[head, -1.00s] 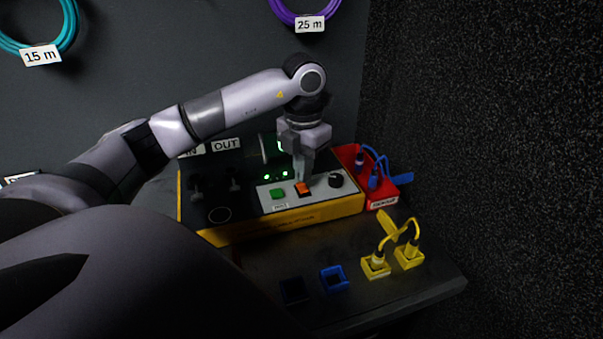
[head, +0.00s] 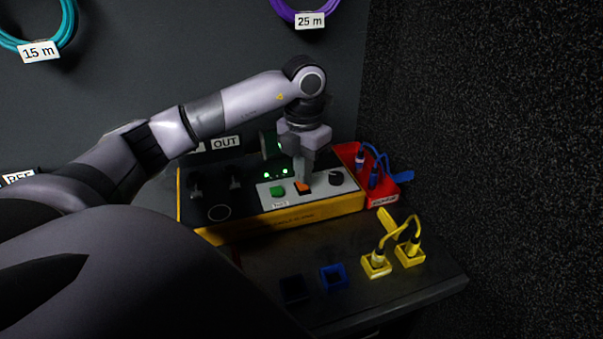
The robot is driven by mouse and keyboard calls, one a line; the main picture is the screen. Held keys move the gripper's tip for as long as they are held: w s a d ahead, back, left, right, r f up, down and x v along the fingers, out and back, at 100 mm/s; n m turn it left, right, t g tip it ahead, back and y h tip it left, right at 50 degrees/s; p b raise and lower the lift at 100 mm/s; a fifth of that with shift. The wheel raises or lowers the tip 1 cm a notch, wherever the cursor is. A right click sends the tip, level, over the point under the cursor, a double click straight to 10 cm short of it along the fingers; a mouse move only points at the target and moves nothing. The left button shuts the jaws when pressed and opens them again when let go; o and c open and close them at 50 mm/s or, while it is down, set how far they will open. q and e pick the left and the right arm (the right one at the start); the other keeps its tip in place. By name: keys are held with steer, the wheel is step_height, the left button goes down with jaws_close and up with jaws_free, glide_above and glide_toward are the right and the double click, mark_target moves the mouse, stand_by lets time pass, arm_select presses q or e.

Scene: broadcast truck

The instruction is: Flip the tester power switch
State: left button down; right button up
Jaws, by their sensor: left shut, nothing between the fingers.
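The tester (head: 335,208) is a yellow-edged box on the dark bench, with a grey control panel. The orange power switch (head: 303,189) sits mid-panel, between a green button (head: 277,191) and a black knob (head: 336,178). Small green lights (head: 285,174) glow behind the switch. My left gripper (head: 303,183) points down, shut and empty, with its fingertips right at the orange switch. They cover its back part, and I cannot tell whether they touch it. My right gripper is not in view.
A red tray (head: 384,190) with blue-lead plugs stands against the tester's right end. Two yellow sockets with a yellow lead (head: 376,265) and a blue socket (head: 333,277) lie in front. Cable coils hang on the back wall. A dark speckled wall closes the right side.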

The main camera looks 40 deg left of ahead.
arm_select(q)
steer(key=shift+f+b, duration=0.45)
steer(key=shift+f, duration=0.3)
stand_by(0.3)
step_height(320, 180, up, 7)
steer(key=p, duration=0.6)
stand_by(0.7)
